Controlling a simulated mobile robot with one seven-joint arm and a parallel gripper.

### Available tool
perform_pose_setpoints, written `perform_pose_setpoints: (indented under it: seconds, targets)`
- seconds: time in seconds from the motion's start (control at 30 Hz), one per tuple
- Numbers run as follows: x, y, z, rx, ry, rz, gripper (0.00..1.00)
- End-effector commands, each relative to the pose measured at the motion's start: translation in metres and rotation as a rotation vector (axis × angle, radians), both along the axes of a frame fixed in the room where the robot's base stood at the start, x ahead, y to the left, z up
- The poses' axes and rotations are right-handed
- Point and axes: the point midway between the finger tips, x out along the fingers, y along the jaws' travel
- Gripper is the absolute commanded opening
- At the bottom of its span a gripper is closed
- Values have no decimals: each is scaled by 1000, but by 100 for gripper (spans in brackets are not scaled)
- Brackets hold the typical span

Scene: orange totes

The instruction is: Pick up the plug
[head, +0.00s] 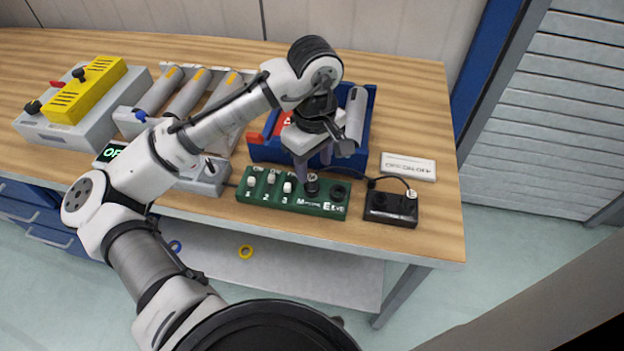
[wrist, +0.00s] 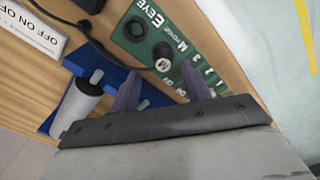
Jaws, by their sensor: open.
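A round black plug with a white marked top (head: 312,184) stands upright in the green panel (head: 262,203), beside the letter M. It also shows in the wrist view (wrist: 162,58), just beyond my fingertips. My gripper (head: 314,166) is open above the back edge of the panel, close to the plug. In the wrist view my two purple fingers (wrist: 160,80) point toward the plug with a gap between them and nothing held. An empty-looking dark round socket (head: 338,192) is right of the plug. Whether the fingers touch the plug cannot be told.
A blue bin (head: 368,130) stands behind the panel, with a grey cylinder (head: 355,112). A black box (head: 391,208) with a cable and a white ON/OFF label plate (head: 408,166) lie to the right. Grey units with a yellow block (head: 86,92) fill the left side.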

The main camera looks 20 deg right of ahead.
Motion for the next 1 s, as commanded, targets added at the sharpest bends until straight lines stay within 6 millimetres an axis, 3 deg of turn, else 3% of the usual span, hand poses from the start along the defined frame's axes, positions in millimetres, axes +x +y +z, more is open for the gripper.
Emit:
perform_pose_setpoints:
  seconds: [0.3, 0.53, 0.9, 1.0]
  targets:
    - [-1, 5, -38, -1, 2, 0, 47]
    - [0, 4, -40, -2, 0, -1, 47]
    - [0, 4, -40, -1, 1, 0, 0]
    - [0, 4, -40, -1, 1, 0, 0]
